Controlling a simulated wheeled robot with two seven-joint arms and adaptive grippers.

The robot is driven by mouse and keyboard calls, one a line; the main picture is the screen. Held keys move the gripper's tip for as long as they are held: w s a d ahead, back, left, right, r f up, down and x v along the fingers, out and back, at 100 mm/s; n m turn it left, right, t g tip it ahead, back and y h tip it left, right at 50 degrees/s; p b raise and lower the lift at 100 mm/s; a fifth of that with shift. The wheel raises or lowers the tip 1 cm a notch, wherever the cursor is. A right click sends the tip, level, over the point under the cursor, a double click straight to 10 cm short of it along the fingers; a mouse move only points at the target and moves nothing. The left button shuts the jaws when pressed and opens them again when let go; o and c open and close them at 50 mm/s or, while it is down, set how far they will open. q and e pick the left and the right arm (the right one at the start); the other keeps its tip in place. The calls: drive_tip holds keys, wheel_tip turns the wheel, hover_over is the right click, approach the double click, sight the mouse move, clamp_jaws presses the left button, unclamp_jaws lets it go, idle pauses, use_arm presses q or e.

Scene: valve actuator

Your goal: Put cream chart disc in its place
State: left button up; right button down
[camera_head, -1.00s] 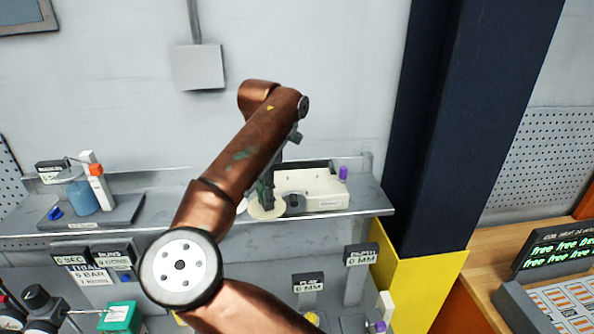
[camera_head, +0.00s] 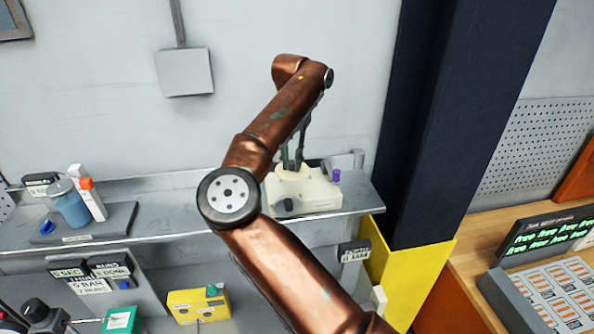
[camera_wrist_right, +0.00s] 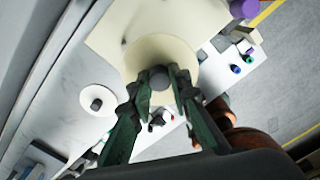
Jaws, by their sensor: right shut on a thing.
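The cream chart disc (camera_wrist_right: 150,50) is a flat round plate with a dark round knob at its centre. My right gripper (camera_wrist_right: 160,84) is shut on that knob in the right wrist view. In the head view the right gripper (camera_head: 291,163) comes down at the cream box, with the disc (camera_head: 293,173) beneath its fingers. The cream recorder box (camera_head: 322,194) stands on the shelf, with a dark knob in front and a purple knob (camera_head: 336,175) at its right. The disc overlaps the box; I cannot tell whether they touch.
A paler disc with a dark hub (camera_wrist_right: 98,101) lies beside the box in the wrist view. On the grey shelf (camera_head: 165,222) at left stand a blue jar (camera_head: 71,205) and an orange-and-white bottle (camera_head: 90,196). A dark pillar (camera_head: 455,120) rises right of the shelf.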

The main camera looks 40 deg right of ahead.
sight(297, 186)
drive_tip(key=d+f, duration=0.1)
drive_tip(key=w+d+f+p, duration=0.1)
drive_tip(key=f, duration=0.1)
drive_tip(key=shift+w+d+f, duration=0.1)
drive_tip(key=shift+f, duration=0.1)
drive_tip(key=shift+w+d+f, duration=0.15)
drive_tip(key=shift+d+f, duration=0.2)
drive_tip(key=shift+f, duration=0.1)
wheel_tip(297, 186, down, 4)
drive_tip(key=shift+w+d+r+p, duration=0.15)
drive_tip(key=shift+p, duration=0.55)
drive_tip(key=c, duration=1.8)
unclamp_jaws()
drive_tip(key=shift+c, duration=0.2)
drive_tip(key=shift+o, duration=0.2)
